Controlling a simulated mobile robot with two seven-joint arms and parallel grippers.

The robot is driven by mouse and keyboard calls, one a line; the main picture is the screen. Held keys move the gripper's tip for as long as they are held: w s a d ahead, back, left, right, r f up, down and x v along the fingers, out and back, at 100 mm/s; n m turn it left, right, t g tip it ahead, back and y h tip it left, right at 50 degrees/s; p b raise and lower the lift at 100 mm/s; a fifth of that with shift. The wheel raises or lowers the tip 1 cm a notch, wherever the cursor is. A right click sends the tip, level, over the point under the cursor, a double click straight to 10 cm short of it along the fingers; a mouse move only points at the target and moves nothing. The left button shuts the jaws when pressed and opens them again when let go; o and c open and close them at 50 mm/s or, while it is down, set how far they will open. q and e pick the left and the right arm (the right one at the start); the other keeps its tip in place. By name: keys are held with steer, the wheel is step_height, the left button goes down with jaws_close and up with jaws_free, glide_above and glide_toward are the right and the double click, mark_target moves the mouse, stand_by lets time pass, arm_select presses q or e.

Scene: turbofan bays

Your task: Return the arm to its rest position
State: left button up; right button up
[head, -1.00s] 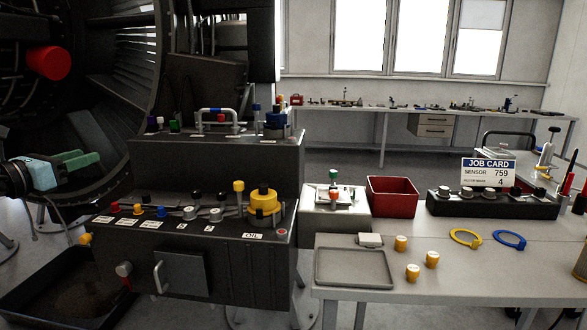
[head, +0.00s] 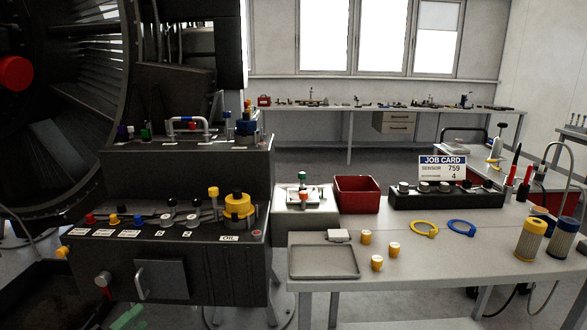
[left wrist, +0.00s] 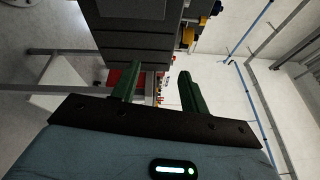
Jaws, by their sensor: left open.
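My left gripper (head: 128,318) shows at the bottom edge of the head view, only its green fingers, low in front of the dark engine-side console (head: 185,255). In the left wrist view its two green fingers (left wrist: 158,88) are apart with nothing held between them. The console shows beyond them, tilted in that view. The rest of the left arm is out of the head view. My right gripper is not in view.
A light workbench (head: 440,262) stands to the right with a grey tray (head: 324,261), a red bin (head: 357,194), yellow caps, rings and filters. A dark drip tray (head: 50,295) lies on the floor at the lower left. The turbofan (head: 60,120) fills the upper left.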

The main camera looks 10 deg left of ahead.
arm_select(q)
steer(key=s+d+f+n+g+y+p, duration=0.1)
steer(key=s+d+f+n+g+y, duration=0.1)
steer(key=s+d+f+n, duration=0.35)
steer(key=s+d+f+n+g+y+p, duration=0.1)
steer(key=s+d+f+n+y, duration=0.15)
steer(key=s+f+n, duration=0.6)
steer(key=s+d+f+n+g, duration=0.3)
steer(key=s+d+f, duration=0.1)
steer(key=s, duration=0.6)
steer(key=s+d+f+n+g+h, duration=0.1)
steer(key=s+d+f+n+g, duration=0.1)
steer(key=s+d, duration=0.5)
steer(key=s+f+n, duration=0.1)
steer(key=s+n, duration=0.1)
steer(key=shift+s+f+g+p, duration=0.35)
steer(key=shift+f+g+p, duration=0.05)
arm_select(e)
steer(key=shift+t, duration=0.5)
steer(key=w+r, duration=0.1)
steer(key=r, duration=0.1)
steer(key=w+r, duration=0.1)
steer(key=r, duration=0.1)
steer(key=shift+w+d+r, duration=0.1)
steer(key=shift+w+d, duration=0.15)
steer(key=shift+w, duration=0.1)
arm_select(q)
steer(key=shift+a+h, duration=0.1)
steer(key=shift+h, duration=0.15)
